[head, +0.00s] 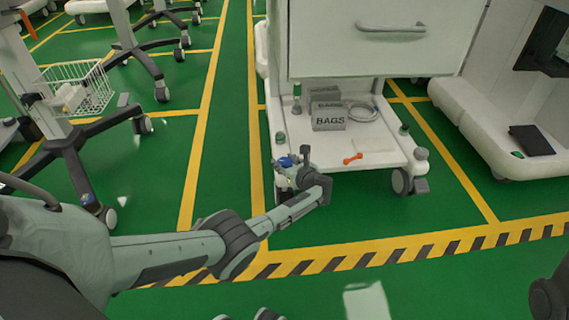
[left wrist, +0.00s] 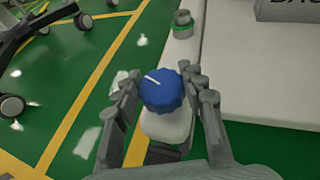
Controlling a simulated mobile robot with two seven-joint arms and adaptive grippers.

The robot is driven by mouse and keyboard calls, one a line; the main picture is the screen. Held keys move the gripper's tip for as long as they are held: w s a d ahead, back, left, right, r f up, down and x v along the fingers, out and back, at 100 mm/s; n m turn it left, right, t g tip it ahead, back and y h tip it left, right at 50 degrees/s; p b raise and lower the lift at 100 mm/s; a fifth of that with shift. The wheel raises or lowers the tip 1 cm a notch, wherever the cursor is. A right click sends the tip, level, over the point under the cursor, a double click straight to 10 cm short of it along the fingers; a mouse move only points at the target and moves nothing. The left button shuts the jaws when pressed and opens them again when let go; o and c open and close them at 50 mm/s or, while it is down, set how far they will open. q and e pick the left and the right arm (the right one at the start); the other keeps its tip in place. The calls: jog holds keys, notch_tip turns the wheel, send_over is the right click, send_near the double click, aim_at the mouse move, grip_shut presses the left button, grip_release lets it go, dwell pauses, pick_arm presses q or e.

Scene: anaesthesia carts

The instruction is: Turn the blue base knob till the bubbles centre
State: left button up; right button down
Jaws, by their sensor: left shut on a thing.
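The blue base knob (left wrist: 161,89) is round and fluted, with a white line on its top. It sits at the front left corner of the white cart base (head: 345,160). My left gripper (left wrist: 160,92) is shut on the knob, one finger on each side. In the head view the knob (head: 285,161) shows as a small blue patch beside my left gripper (head: 292,163). Green knobs (head: 280,137) sit along the base; one green knob (left wrist: 182,20) also shows in the left wrist view. I cannot make out any bubbles.
Boxes marked BAGS (head: 328,120), a coiled grey hose (head: 361,111) and an orange tool (head: 352,158) lie on the base. A drawer handle (head: 390,28) is above. A stand with a wire basket (head: 88,90) is at left.

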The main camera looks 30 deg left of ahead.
pick_arm(q)
jog(key=shift+n+g, duration=0.3)
jog(key=o, duration=1.2)
jog(key=shift+c, duration=0.2)
jog(key=v, duration=0.7)
jog(key=shift+s+d, duration=0.15)
jog(key=shift+d, duration=0.05)
